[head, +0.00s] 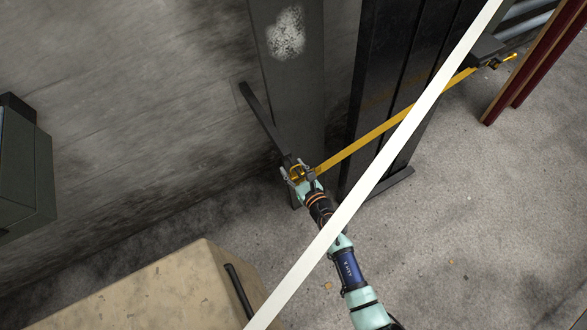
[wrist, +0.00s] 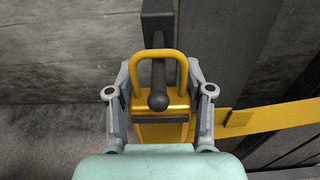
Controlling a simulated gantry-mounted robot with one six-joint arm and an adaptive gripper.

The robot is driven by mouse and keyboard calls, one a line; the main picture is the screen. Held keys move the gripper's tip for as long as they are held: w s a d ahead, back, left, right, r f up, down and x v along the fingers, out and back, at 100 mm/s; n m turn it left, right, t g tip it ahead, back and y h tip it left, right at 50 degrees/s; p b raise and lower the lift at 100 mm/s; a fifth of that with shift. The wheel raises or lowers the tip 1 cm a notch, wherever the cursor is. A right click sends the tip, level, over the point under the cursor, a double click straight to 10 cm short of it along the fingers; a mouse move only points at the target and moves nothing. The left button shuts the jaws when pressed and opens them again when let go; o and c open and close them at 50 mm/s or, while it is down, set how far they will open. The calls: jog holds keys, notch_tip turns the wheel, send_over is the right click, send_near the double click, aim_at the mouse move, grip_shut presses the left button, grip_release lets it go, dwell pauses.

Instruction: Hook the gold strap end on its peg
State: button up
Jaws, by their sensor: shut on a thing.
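The gold strap end (head: 297,173) is a yellow buckle with a rounded loop, seen upright in the wrist view (wrist: 135,62). My gripper (head: 300,178) is shut on it, with one finger on each side in the wrist view (wrist: 158,112). The peg (head: 262,118) is a dark bar sticking out beside the dark column. In the wrist view its round tip (wrist: 158,101) shows inside the loop's opening, and the loop's top crosses over the bar behind it. The loop appears to be around the peg. Whether they touch cannot be told.
The gold strap (head: 375,133) runs up right, past dark upright panels (head: 385,85), to a dark block (head: 487,50) near dark red posts (head: 535,65). A white strip (head: 370,185) crosses the head view diagonally. A tan box (head: 150,290) stands at lower left, a grey-green cabinet (head: 25,175) at left.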

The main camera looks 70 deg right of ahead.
jog(key=o, duration=1.3)
jog(key=shift+c, duration=0.2)
jog(key=v, duration=1.2)
